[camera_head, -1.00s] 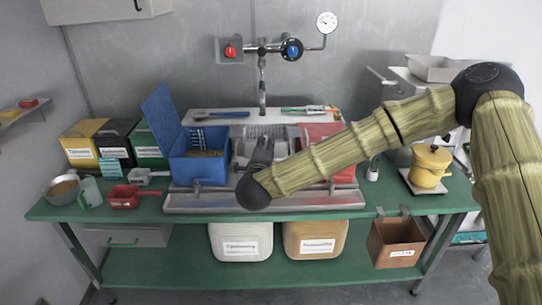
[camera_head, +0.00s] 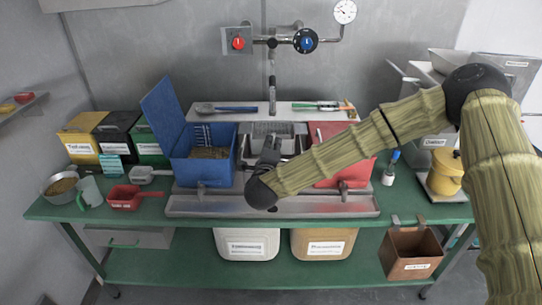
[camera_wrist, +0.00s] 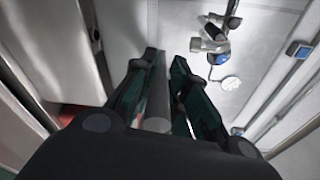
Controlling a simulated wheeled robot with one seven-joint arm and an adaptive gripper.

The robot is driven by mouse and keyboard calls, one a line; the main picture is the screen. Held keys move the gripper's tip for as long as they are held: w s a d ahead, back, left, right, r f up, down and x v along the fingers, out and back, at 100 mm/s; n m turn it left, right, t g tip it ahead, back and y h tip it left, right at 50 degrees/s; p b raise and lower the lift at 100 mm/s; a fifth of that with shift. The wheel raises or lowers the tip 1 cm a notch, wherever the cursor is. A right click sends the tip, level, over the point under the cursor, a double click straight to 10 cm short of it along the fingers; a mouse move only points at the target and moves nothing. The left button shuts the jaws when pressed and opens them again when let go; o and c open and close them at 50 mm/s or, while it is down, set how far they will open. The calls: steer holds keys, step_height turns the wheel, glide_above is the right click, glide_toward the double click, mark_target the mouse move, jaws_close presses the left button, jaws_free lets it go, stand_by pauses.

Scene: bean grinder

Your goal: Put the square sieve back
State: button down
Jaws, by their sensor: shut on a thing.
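My gripper (camera_head: 268,152) is over the middle of the sink unit, between the blue box and the red-lidded box. In the wrist view my gripper (camera_wrist: 163,100) is shut on a grey round bar, which looks like a handle (camera_wrist: 156,105). A grey mesh-like square piece (camera_head: 272,128) shows just beyond my gripper in the head view; it seems to be the square sieve. My arm and gripper hide its near side, so I cannot tell whether it touches the sink below.
The open blue box (camera_head: 204,162) stands left, the red-lidded box (camera_head: 340,160) right. A tap pipe (camera_head: 271,80) comes down behind. A brush (camera_head: 226,109) lies on the back ledge. A red scoop (camera_head: 128,199) and metal bowl (camera_head: 61,188) stand at the left.

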steer(key=shift+w+f, duration=0.55)
steer(key=shift+f, duration=0.35)
steer(key=f, duration=0.1)
steer(key=f+p, duration=0.1)
steer(key=f, duration=0.1)
steer(key=shift+s+a+f, duration=0.1)
steer(key=shift+s+f, duration=0.15)
steer(key=shift+f, duration=0.55)
steer(key=shift+f+b, duration=0.2)
steer(key=shift+b, duration=0.2)
steer(key=c, duration=1.4)
jaws_free()
